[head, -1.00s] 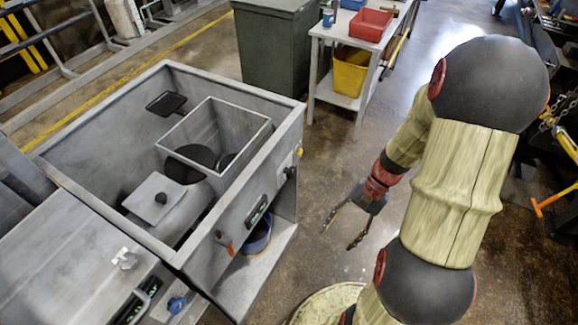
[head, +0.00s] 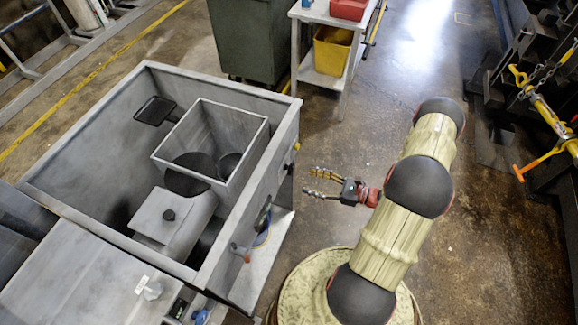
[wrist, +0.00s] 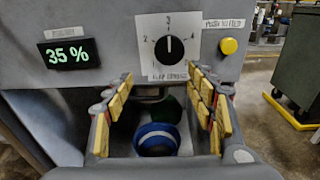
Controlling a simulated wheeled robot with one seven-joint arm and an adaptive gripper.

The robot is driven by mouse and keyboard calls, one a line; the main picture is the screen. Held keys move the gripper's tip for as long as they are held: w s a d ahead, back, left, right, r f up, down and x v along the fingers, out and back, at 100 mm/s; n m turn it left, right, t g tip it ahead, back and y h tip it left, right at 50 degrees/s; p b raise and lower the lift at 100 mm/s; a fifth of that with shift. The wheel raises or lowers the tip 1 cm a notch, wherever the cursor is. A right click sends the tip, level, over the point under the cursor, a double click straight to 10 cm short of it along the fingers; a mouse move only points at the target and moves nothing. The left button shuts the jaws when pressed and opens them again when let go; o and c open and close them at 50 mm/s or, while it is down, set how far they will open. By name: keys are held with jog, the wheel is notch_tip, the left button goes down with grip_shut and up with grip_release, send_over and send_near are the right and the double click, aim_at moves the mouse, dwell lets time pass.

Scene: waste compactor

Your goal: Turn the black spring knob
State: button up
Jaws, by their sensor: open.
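The black knob (wrist: 170,48) sits on a square white dial plate with numbers around it, on the grey front panel of the machine. Its pointer line stands about upright. In the head view the knob is too small to make out clearly on the machine's side. My gripper (head: 309,182) is open and empty, to the right of the machine and apart from it, its fingers pointing left at the panel. In the wrist view its yellow-padded fingers (wrist: 160,88) stand on either side, below the dial, with the knob above and between them.
A display reading 35 % (wrist: 70,53) is left of the dial, a yellow button (wrist: 229,46) right of it. Below is a recess with a blue-and-white round item (wrist: 156,139). A white cart (head: 333,84) and green bin (head: 250,40) stand behind.

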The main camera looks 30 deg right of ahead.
aim_at(289, 168)
jog(key=w+a+r+t, duration=0.1)
jog(key=w+a, duration=0.2)
jog(key=w, duration=0.4)
jog(key=shift+a+r, duration=0.2)
jog(key=shift+a, duration=0.2)
jog(key=shift+c, duration=0.5)
jog(key=c, duration=1)
